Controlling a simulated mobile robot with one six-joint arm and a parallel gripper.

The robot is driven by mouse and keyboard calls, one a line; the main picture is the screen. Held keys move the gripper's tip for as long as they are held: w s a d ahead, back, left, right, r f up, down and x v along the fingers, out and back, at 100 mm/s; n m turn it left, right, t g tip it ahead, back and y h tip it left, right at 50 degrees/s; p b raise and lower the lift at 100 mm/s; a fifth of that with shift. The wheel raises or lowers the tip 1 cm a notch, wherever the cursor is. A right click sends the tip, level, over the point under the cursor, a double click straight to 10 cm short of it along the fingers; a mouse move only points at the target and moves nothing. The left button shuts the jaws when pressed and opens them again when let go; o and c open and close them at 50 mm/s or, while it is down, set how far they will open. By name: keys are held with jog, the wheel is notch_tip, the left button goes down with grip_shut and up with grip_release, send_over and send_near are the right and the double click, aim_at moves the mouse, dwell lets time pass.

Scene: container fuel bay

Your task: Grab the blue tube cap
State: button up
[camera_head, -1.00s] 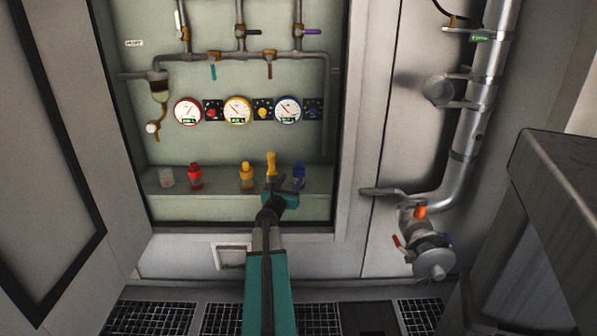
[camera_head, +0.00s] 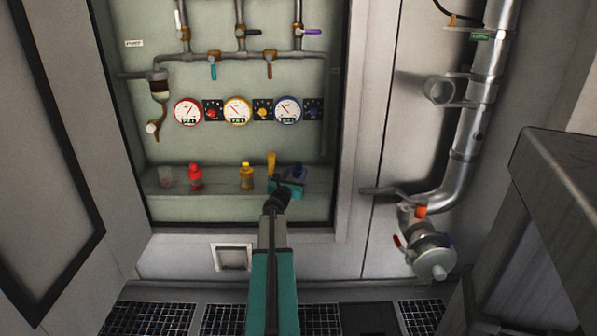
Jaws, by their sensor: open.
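The blue tube with its blue cap (camera_head: 299,170) stands at the right end of the shelf in the cabinet. My gripper (camera_head: 287,186), teal and dark, is right in front of it and hides its lower part. The jaws are open. I cannot tell whether they touch the tube or cap, or whether the cap is between them.
A yellow upright piece (camera_head: 271,164) is close to the left of my gripper. A yellow bottle (camera_head: 246,176), a red bottle (camera_head: 195,177) and a clear container (camera_head: 166,177) stand further left on the shelf (camera_head: 220,203). Gauges (camera_head: 237,111) and pipes are above.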

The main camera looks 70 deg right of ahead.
aim_at(299, 168)
jog(key=shift+w+d+b, duration=0.15)
jog(key=shift+d+b, duration=0.2)
jog(key=shift+d, duration=2.45)
grip_shut()
jog(key=shift+r+p, duration=2.05)
jog(key=shift+r, duration=3)
